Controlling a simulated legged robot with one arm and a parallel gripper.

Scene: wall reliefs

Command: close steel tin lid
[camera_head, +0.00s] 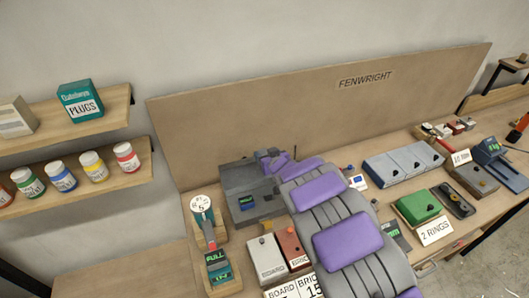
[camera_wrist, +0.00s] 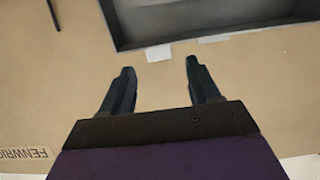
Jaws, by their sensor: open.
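A dark grey metal box (camera_head: 237,181) stands on the bench left of my arm; I take it to be the steel tin. My arm and gripper partly cover it, and I cannot tell how its lid stands. In the wrist view a dark grey rectangular frame with a raised rim (camera_wrist: 215,18) fills the upper right, cut off by the picture's top; it may be the same tin. My gripper (camera_wrist: 160,75) is open and empty, its two dark fingers apart and pointing toward that frame. In the head view my gripper (camera_head: 265,153) is small, near the tin's back edge.
A tan backboard (camera_head: 320,120) marked FENWRIGHT rises behind the bench. Left of the tin stand a white dial (camera_head: 201,204) and a teal device (camera_head: 217,267). White and red boxes (camera_head: 292,247) sit close by my arm. A blue-grey case (camera_head: 403,163) and green box (camera_head: 418,205) lie right.

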